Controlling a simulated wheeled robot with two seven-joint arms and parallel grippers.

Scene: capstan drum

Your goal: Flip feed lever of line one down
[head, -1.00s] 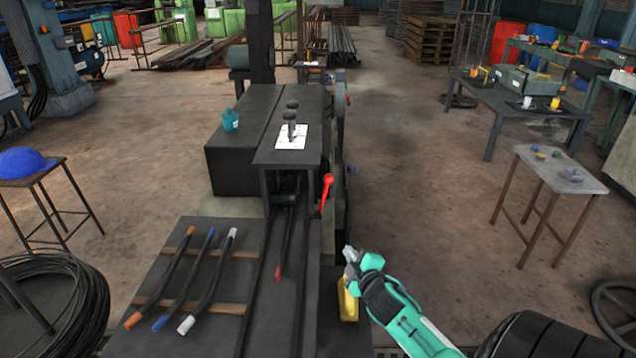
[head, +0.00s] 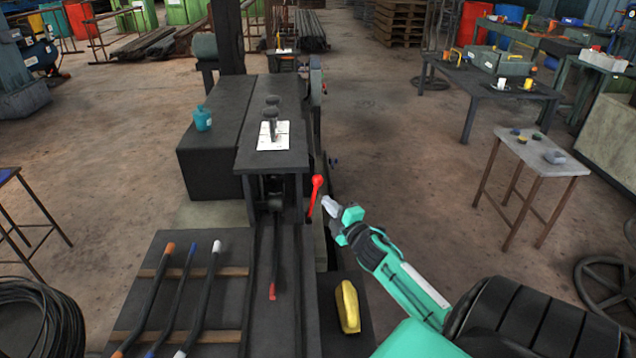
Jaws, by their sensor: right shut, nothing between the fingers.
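A lever with a red handle (head: 315,190) stands upright, leaning a little right, on the right side of the dark machine (head: 270,160). Two dark knobbed levers (head: 271,118) stand up from a white plate (head: 273,141) on the machine's top. No readable label shows which lever belongs to line one. My right gripper (head: 329,206) is shut and empty. In the picture its tip is just right of and below the red handle; a small gap shows between them. My left gripper is not in view.
Rods with orange, blue and white ends (head: 180,290) lie on a rack at left. A teal container (head: 202,118) stands on the machine. A small table (head: 545,160) is at right; floor between is clear.

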